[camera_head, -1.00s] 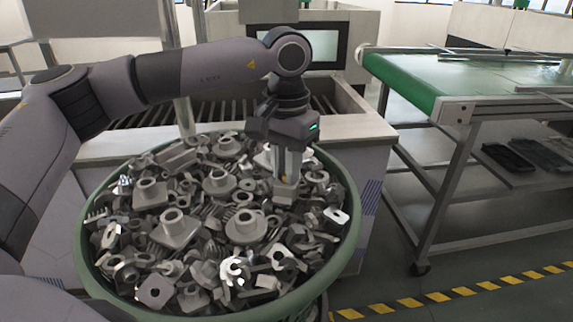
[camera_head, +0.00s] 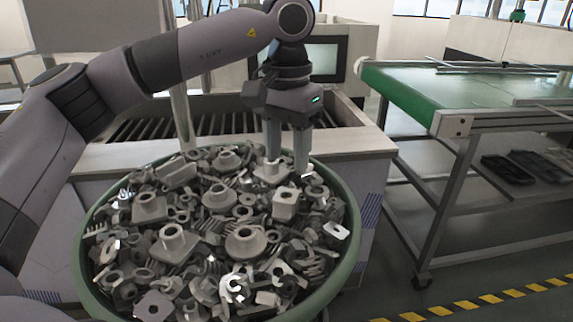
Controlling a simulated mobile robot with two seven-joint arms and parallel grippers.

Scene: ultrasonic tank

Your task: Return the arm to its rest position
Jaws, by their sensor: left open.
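My left arm comes in from the left and reaches over the green round bin (camera_head: 349,262). My left gripper (camera_head: 287,165) points down above the far right part of the bin. Its two fingers are spread apart with nothing held between them. Below it lies a heap of grey metal parts (camera_head: 172,243), among them a squarish block with a hole in its top (camera_head: 285,204). The fingertips are close to the heap in the picture; I cannot tell the exact gap. My right gripper is not in view.
Behind the bin stands a tank with a slatted rack (camera_head: 222,123) and a pale front ledge (camera_head: 350,142). A green conveyor table (camera_head: 455,85) stands at the right, with dark trays (camera_head: 510,168) on its lower shelf. Yellow-black tape (camera_head: 480,303) marks the floor.

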